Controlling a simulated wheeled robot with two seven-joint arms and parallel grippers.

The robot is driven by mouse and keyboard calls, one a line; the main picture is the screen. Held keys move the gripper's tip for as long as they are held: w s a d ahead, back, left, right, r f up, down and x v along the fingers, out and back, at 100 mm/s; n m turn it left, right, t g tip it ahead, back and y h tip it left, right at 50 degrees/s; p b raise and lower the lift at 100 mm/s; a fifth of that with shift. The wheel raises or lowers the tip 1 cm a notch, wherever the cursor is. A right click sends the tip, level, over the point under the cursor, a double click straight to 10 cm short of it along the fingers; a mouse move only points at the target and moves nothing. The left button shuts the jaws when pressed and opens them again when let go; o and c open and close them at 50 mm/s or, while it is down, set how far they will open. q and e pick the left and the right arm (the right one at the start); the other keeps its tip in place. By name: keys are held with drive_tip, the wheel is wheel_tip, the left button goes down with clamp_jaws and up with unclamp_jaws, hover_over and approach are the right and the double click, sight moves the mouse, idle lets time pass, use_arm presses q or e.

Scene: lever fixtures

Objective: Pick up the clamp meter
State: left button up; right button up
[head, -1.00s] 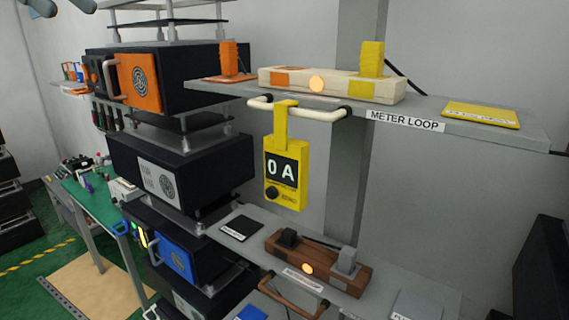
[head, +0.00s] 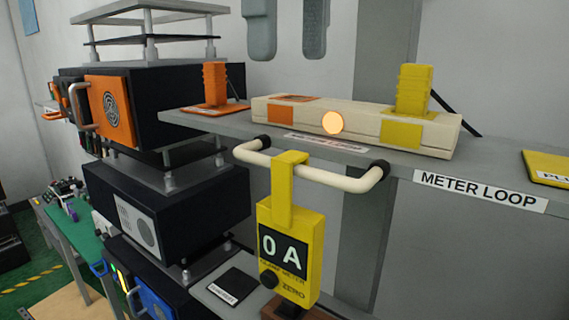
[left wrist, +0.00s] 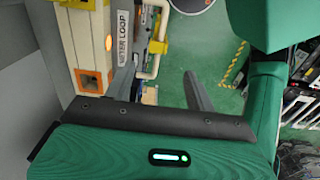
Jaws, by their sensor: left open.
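The yellow clamp meter (head: 290,248) hangs upright by its hook from the cream rail (head: 325,178) under the shelf edge. Its dark display reads 0 A and a dark knob sits below. My left gripper (head: 288,56) is open and empty at the top of the head view, its two grey fingers pointing down, above the shelf and apart from the meter. In the left wrist view the open fingers (left wrist: 158,68) show near the rail (left wrist: 149,65); a small yellow part by the rail seems to be the meter's hook. My right gripper is not in view.
The shelf (head: 225,128) bears a cream block (head: 355,132) with a lit orange lamp, an orange post (head: 215,85) and a yellow post (head: 412,90). A METER LOOP label (head: 480,191) is on its edge. Dark equipment boxes (head: 165,210) stand left. A lower shelf lies below the meter.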

sight(290, 156)
use_arm(q)
drive_tip(key=f, duration=0.2)
drive_tip(key=d+f, duration=0.1)
drive_tip(key=shift+s+f+b, duration=0.1)
drive_tip(key=shift+s+b, duration=0.25)
drive_tip(key=shift+w+a+f, duration=0.1)
drive_tip(key=shift+w+f, duration=0.15)
drive_tip(key=shift+f, duration=0.5)
drive_tip(key=shift+w+a+f, duration=0.2)
drive_tip(key=shift+f, duration=0.45)
drive_tip(key=shift+w+a+f, duration=0.15)
drive_tip(key=shift+f, duration=0.45)
drive_tip(key=shift+s+d, duration=0.1)
drive_tip(key=shift+s, duration=0.05)
drive_tip(key=shift+s+f, duration=0.1)
drive_tip(key=shift+f, duration=0.25)
drive_tip(key=f, duration=0.2)
drive_tip(key=f+p, duration=0.1)
drive_tip(key=shift+w+a+f, duration=0.15)
drive_tip(key=shift+w+a, duration=0.1)
drive_tip(key=shift+f, duration=0.35)
drive_tip(key=shift+s+d+f, duration=0.1)
drive_tip(key=shift+f, duration=0.1)
clamp_jaws()
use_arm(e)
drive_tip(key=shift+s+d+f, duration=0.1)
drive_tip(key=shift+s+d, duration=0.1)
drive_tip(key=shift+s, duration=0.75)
